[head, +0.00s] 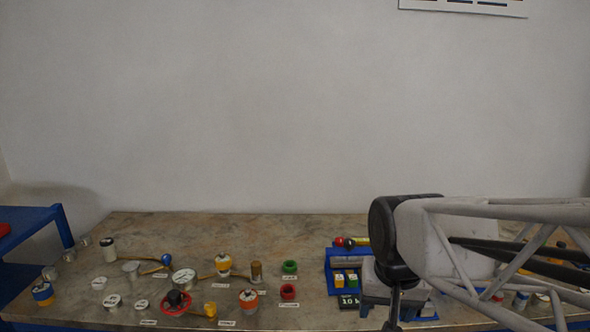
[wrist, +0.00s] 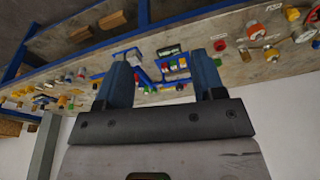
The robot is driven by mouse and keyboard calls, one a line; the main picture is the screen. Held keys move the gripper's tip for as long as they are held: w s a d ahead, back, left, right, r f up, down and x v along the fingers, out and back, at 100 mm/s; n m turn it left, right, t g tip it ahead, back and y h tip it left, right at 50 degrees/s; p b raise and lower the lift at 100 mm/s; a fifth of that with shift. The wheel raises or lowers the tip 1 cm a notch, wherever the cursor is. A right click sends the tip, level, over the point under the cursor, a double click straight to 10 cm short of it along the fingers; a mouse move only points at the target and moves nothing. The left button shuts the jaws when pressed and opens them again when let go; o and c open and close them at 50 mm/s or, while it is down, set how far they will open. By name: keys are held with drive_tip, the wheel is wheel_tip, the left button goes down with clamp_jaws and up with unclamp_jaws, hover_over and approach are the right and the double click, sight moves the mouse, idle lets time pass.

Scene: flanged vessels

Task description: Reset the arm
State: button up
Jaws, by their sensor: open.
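My gripper shows in the wrist view (wrist: 165,85), with its two blue fingers spread apart and nothing between them. In the head view my arm reaches in from the right, over the right part of the table (head: 120,225).
A blue rack (head: 340,262) with small coloured blocks stands partly behind my arm. Left of it are a red-based vessel (head: 176,302), a round gauge (head: 184,278), green (head: 290,267) and red (head: 289,291) rings, and several canisters. A blue shelf (head: 35,218) stands at left. The space above the table's left is clear.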

drive_tip(key=s+d+f+n, duration=0.1)
drive_tip(key=s+d, duration=0.2)
drive_tip(key=s, duration=0.4)
drive_tip(key=shift+s+d, duration=0.2)
drive_tip(key=shift+s, duration=0.1)
